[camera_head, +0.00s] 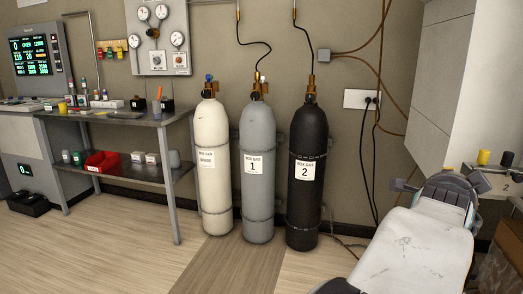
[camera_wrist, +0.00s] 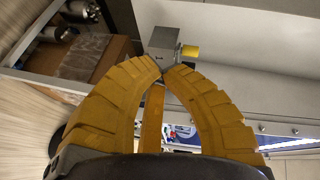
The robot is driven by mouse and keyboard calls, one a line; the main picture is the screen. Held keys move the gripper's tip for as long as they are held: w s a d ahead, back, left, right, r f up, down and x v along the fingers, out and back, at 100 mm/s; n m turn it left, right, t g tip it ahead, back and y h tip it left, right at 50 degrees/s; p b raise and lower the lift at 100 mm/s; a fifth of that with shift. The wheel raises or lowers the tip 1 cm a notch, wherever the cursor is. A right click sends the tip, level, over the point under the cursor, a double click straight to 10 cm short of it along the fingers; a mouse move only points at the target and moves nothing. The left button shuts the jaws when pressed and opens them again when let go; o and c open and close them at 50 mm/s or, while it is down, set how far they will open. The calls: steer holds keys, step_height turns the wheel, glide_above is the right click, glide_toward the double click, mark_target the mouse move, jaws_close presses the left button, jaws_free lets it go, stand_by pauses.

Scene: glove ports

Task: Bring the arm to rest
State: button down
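My gripper (camera_wrist: 164,67) shows in the wrist view with its ribbed yellow fingers curved inward and their tips together. It looks shut, and I see nothing held between the tips. A grey block (camera_wrist: 166,42) with a yellow cylinder (camera_wrist: 190,51) on its side appears just beyond the tips; I cannot tell whether they touch it. In the head view, my white arm link and its dark joint fill the lower right. My gripper is not visible there.
White (camera_head: 214,170), grey (camera_head: 258,200) and black (camera_head: 305,215) gas cylinders stand against the wall. A metal bench (camera_head: 120,119) with small items is at left. A white cabinet (camera_head: 460,60) and small yellow (camera_head: 483,157) and black (camera_head: 507,159) cylinders are at right. The middle floor is clear.

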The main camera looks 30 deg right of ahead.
steer(key=w+a+n+t+y+p, duration=0.2)
steer(key=w+a+n+y+p, duration=0.25)
steer(key=w+a+n, duration=0.5)
steer(key=w+a+n+t+y+p, duration=0.2)
steer(key=w+a+n+y+p, duration=0.3)
steer(key=a, duration=0.7)
steer(key=s+a+n+g+y+p, duration=0.2)
steer(key=a+n+p, duration=0.4)
steer(key=a, duration=0.5)
steer(key=s+a+n+g+y+p, duration=0.2)
steer(key=s+a+n+p, duration=0.3)
steer(key=a+n, duration=0.4)
steer(key=shift+s+a+r+y+p, duration=0.15)
steer(key=shift+s+a+y+p, duration=0.2)
steer(key=shift+a+y, duration=0.45)
steer(key=shift+a, duration=0.15)
